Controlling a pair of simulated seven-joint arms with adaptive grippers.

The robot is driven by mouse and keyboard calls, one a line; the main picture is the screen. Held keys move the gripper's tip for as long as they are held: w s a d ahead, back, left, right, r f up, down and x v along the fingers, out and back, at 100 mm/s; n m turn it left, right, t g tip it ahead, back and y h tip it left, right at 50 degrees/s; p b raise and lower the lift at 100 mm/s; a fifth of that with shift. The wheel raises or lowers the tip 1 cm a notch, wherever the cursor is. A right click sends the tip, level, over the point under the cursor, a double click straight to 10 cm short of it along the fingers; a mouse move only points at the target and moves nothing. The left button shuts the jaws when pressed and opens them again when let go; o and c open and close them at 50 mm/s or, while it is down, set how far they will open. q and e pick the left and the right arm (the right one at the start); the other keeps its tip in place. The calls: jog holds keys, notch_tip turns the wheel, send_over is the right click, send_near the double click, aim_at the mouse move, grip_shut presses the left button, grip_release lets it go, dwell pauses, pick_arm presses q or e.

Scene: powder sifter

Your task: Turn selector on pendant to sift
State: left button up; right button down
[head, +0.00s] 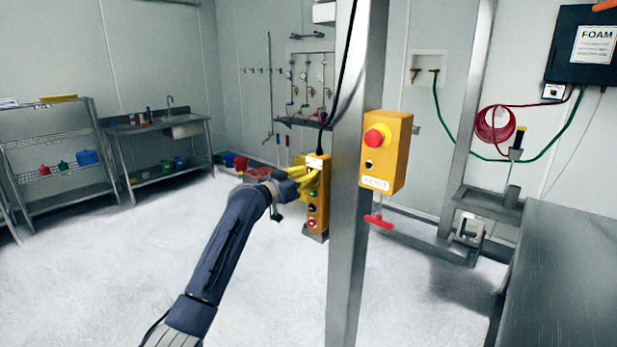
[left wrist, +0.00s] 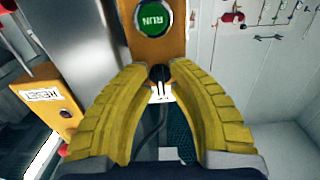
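The pendant is a tall yellow box (head: 316,222) with a column of buttons, standing just left of the steel post in the head view. In the left wrist view its yellow face (left wrist: 157,48) shows a green RUN button (left wrist: 152,17) with upside-down lettering. The black selector knob (left wrist: 160,74) is beside that button, with white marks next to it. My left gripper (left wrist: 160,70) has its yellow fingertips close in on both sides of the knob and appears shut on it. In the head view the left gripper (head: 315,174) covers the pendant's upper part. My right gripper is not in view.
A steel post (head: 350,270) stands immediately right of the pendant. A second yellow box (head: 398,150) with a red emergency button (head: 376,137) is mounted on it, with a red T-handle (head: 379,221) below. A steel table (head: 565,280) fills the lower right. The floor at left is open.

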pick_arm(q)
grip_shut()
jog(key=shift+n, duration=4.6)
jog(key=shift+o, duration=1.8)
grip_release()
jog(key=shift+a, duration=0.1)
